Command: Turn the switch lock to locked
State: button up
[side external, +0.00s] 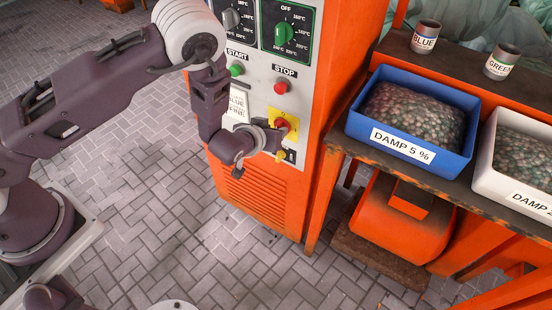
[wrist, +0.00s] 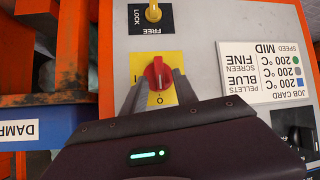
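The switch lock is a small brass key-like knob (wrist: 153,12) on a black plate marked FREE and LOCK, at the top edge of the wrist view and partly cut off. Its visible long side lines up with FREE rather than LOCK. In the side view the brass knob (side external: 280,156) shows below the yellow plate. A red rotary switch (wrist: 158,73) sits on the yellow plate (wrist: 168,95), marked I and O. My gripper (wrist: 160,76) is open, its two fingers apart with the red switch between them in view. Contact with the switch cannot be told.
The grey panel carries a job card (wrist: 262,70), a green start button (side external: 236,70), a red stop button (side external: 281,87) and dials above. A bench to the right holds a blue bin (side external: 468,120) and a white bin (side external: 483,170) of pellets. The paved floor in front is open.

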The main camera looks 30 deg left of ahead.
aim_at(277, 159)
jog(key=s+f+m+t+h, duration=0.1)
jog(key=s+f+m+t, duration=0.3)
jog(key=f, duration=0.7)
jog(key=shift+n+g, duration=0.5)
jog(key=shift+g, duration=0.2)
jog(key=x, duration=0.6)
jog(key=shift+w+f, duration=0.1)
jog(key=shift+f, duration=0.3)
grip_shut()
